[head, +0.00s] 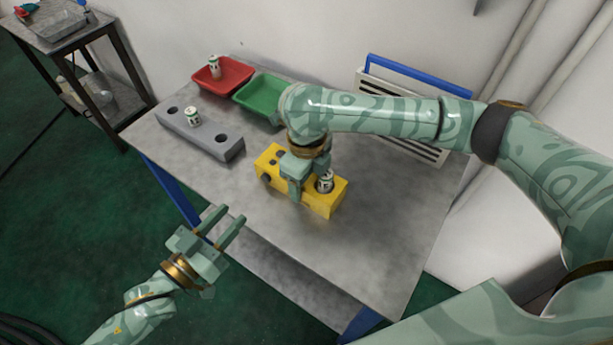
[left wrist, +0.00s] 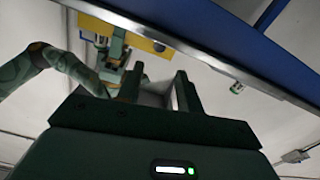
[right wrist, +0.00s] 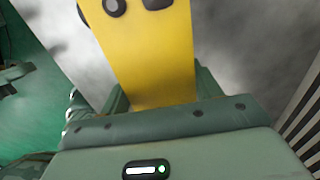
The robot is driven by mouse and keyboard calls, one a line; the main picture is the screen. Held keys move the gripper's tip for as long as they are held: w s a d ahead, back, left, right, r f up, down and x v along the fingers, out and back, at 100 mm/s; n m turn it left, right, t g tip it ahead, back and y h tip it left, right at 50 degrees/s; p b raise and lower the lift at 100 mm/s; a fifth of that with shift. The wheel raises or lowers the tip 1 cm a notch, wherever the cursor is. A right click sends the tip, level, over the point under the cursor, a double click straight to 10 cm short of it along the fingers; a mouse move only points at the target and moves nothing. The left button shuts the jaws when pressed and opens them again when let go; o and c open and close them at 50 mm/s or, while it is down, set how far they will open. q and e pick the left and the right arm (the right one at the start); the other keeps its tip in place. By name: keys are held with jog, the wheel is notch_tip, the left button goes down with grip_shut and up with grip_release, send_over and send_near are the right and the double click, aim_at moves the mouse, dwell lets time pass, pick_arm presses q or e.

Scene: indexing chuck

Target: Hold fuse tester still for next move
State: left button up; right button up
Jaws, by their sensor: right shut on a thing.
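The yellow fuse tester (head: 318,200) sits on the grey metal table, with dark round features on its left part. A white-and-green fuse (head: 326,181) stands upright in its right part. My right gripper (head: 303,188) reaches down over the tester and is shut on its body. In the right wrist view the tester (right wrist: 145,50) fills the space between the fingers. My left gripper (head: 231,222) is open and empty, off the table's front left edge and apart from the tester. It shows open in the left wrist view (left wrist: 158,88) too.
A grey block (head: 228,150) with holes holds one fuse (head: 193,115). A red tray (head: 222,85) with a fuse (head: 214,66) and a green tray (head: 258,108) stand behind. A vented panel with a blue bar (head: 420,76) is at the back. The table's right front is clear.

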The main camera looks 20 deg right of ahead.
dwell(0.3)
pick_arm(q)
grip_shut()
dwell(1.6)
